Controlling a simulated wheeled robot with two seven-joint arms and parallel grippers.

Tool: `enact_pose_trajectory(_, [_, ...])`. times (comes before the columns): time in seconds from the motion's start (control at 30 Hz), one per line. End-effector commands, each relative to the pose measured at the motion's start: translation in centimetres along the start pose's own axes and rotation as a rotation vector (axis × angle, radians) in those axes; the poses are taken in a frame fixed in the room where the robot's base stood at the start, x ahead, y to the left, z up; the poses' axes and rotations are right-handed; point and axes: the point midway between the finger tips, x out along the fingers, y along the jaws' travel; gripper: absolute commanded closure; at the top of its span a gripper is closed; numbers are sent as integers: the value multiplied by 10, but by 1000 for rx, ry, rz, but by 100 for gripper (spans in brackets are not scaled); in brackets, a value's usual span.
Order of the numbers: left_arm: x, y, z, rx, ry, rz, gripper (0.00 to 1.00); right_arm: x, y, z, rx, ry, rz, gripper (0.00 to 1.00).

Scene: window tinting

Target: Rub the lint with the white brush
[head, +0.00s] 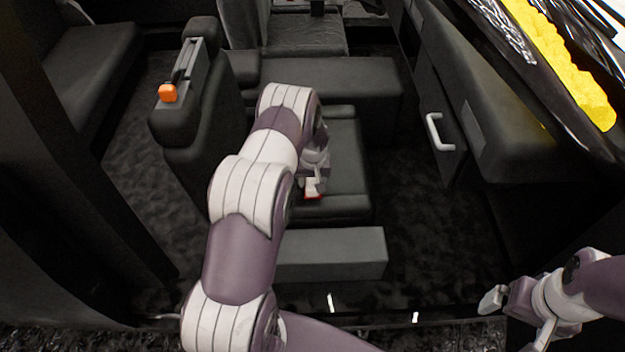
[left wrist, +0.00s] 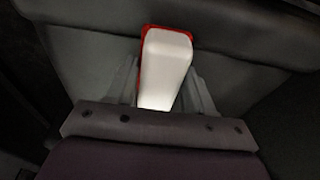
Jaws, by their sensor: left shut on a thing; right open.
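My left gripper (head: 314,184) reaches into the vehicle cabin and is over a dark seat (head: 345,150). It is shut on the white brush (left wrist: 166,62), a white block with a red edge at its far side. In the head view a small red and white part of the brush (head: 313,194) shows below the fingers, close to the seat. I cannot tell whether it touches the surface. No lint is clearly visible; the brush and my arm hide part of the seat. My right gripper (head: 508,315) is open and empty at the lower right.
A dark armrest (head: 190,125) with an orange-tipped lever (head: 168,93) stands left of my left arm. A grey block-shaped step (head: 335,253) lies in front of the seat. At right is a door panel with a pale handle (head: 436,133). Dark floor is open between seat and door.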

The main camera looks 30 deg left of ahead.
Motion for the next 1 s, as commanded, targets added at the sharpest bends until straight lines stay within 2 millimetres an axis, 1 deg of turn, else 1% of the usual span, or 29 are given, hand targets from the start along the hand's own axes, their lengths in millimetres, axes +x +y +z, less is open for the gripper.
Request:
enact_pose_trajectory(0.03, [-13,0,-2,0,1,0,76,-11,0,-1,0,0,0,0])
enact_pose_trajectory(0.2, [-33,0,-6,0,3,1,76,-25,0,-3,0,0,0,0])
enact_pose_trajectory(0.5, [-33,0,-7,0,4,1,76,-23,0,-3,0,0,0,0])
enact_pose_trajectory(0.57, [-37,0,-8,0,5,1,76,-26,0,-3,0,0,0,0])
enact_pose_trajectory(0.8, [-63,0,-12,0,5,1,76,-46,0,-6,0,0,0,0])
enact_pose_trajectory(1.0, [-62,0,-11,0,5,1,76,-44,0,-5,0,0,0,0])
